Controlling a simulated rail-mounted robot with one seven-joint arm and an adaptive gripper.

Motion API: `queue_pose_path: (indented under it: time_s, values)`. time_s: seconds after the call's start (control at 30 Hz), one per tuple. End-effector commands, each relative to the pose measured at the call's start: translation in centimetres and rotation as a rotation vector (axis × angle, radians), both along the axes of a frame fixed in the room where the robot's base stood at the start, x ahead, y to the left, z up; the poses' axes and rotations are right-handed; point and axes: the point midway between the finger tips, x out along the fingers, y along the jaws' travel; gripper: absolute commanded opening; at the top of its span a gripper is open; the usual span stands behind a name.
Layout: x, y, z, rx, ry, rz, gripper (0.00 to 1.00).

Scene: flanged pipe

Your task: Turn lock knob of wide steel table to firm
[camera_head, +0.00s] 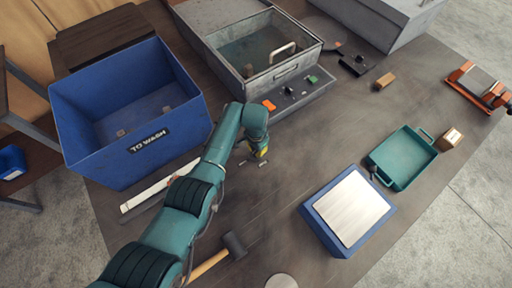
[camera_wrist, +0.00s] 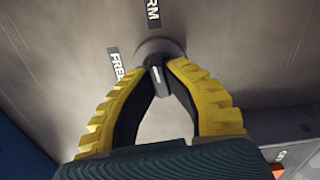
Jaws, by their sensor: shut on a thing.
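The wide steel table (camera_head: 300,200) fills most of the head view. Its lock knob (camera_wrist: 156,72) is a small dark grip with a pale mark, on a round grey base (camera_wrist: 160,47) in the wrist view. A FREE label (camera_wrist: 116,66) lies to the base's left. A second label (camera_wrist: 152,12), cut off to "RM", lies above it. My gripper (camera_wrist: 160,68) is shut on the knob, with a yellow finger on either side. In the head view, my gripper (camera_head: 254,163) is low over the table, and the knob cannot be made out there.
A blue TO WASH bin (camera_head: 130,115) stands left of my arm. A metal box with controls (camera_head: 265,60) stands behind my gripper. A mallet (camera_head: 222,258) lies in front, and a blue block with a pale top (camera_head: 348,210) stands at right.

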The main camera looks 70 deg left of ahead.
Motion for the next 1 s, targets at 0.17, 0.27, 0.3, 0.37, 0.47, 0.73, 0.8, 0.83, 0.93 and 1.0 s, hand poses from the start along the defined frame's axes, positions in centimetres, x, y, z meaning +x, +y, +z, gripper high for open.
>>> queue_pose_path:
  time_s: [0.17,0.27,0.3,0.37,0.47,0.73,0.8,0.83,0.93,1.0]
  values:
    - [-0.12,-0.13,-0.26,-0.002,0.002,-0.088,0.0]
    - [-0.11,-0.12,-0.26,-0.002,0.002,-0.12,0.0]
    - [-0.11,-0.12,-0.27,-0.002,0.002,-0.129,0.0]
    - [-0.11,-0.12,-0.27,-0.002,0.002,-0.141,0.0]
    - [-0.11,-0.12,-0.27,-0.002,0.002,-0.153,0.0]
    - [-0.11,-0.12,-0.27,-0.002,0.002,-0.157,0.0]
    - [-0.11,-0.12,-0.28,-0.002,0.002,-0.157,0.0]
    - [-0.12,-0.13,-0.27,-0.002,0.002,-0.157,0.0]
    - [-0.11,-0.12,-0.26,-0.002,0.002,-0.156,0.27]
    - [-0.09,-0.1,-0.21,-0.002,0.002,-0.156,0.4]
